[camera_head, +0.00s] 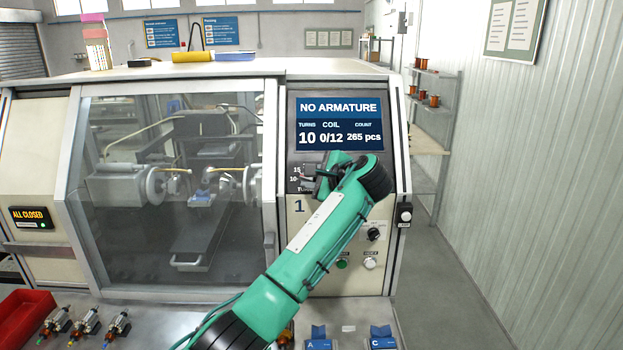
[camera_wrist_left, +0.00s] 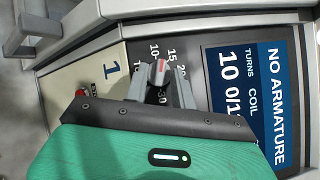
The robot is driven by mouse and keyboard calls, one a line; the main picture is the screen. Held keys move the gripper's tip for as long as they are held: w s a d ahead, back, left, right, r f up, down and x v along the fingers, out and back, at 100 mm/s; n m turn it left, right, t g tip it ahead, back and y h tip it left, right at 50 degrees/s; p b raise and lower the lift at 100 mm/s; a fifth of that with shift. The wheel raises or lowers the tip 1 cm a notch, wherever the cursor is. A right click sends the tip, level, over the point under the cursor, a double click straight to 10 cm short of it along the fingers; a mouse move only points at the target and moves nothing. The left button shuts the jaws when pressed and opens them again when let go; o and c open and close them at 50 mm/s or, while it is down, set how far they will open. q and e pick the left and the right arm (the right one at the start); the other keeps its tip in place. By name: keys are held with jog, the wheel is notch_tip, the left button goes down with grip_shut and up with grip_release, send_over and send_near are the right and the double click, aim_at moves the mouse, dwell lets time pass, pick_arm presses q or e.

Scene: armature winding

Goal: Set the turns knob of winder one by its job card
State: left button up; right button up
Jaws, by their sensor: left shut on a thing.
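Winder one has a control panel marked 1 (camera_head: 299,206) and a screen (camera_head: 339,124) that reads NO ARMATURE, TURNS 10, COIL 0/12, COUNT 265 pcs. The turns knob (camera_wrist_left: 160,74) is dark grey with a red mark, on a dial plate with 10, 15, 20 and 30 readable in the left wrist view. My left gripper (camera_wrist_left: 160,90) is shut on the turns knob, one finger on each side. In the head view my left gripper (camera_head: 316,178) covers most of the dial. My right gripper is not in view. I cannot make out a job card for winder one.
A black knob (camera_head: 374,234), a green button (camera_head: 342,263) and a white button (camera_head: 370,263) sit lower on the panel. The winder's clear door (camera_head: 180,250) is at left. Blue fixtures A (camera_head: 318,341) and C (camera_head: 382,340) and a red tray (camera_head: 24,318) are in front.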

pick_arm(q)
jog(key=shift+w+r+n+g+p, duration=0.15)
jog(key=shift+n+g+p, duration=0.3)
jog(key=shift+n+g, duration=0.9)
jog(key=shift+n+t, duration=0.25)
jog(key=shift+n, duration=0.3)
jog(key=o, duration=0.7)
jog(key=shift+c, duration=0.2)
jog(key=b+v, duration=0.2)
jog(key=v, duration=1.1)
jog(key=shift+s+r, duration=0.3)
jog(key=shift+s, duration=0.1)
